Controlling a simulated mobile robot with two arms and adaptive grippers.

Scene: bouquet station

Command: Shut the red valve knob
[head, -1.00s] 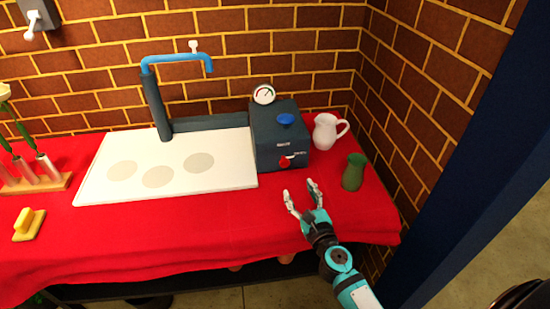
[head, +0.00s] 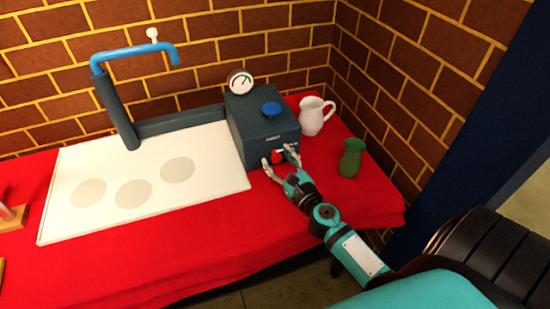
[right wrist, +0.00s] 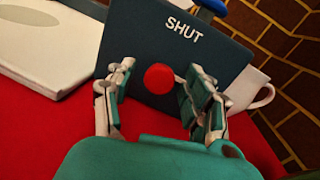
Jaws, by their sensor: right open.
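The red valve knob (head: 277,157) is on the front face of a dark blue-grey box (head: 240,142). In the right wrist view the red knob (right wrist: 159,78) lies between my fingers, below the word SHUT on the box (right wrist: 150,40). My right gripper (head: 280,160) is open, its fingers on either side of the knob; I cannot tell whether they touch it. It also shows in the right wrist view (right wrist: 155,95). My left gripper is not in view.
A blue knob (head: 271,109) and a round gauge (head: 240,82) are on top of the box. A white pitcher (head: 312,115) and green vase (head: 350,158) stand to its right. A white board (head: 150,212) with grey discs and a blue pipe (head: 130,52) are left.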

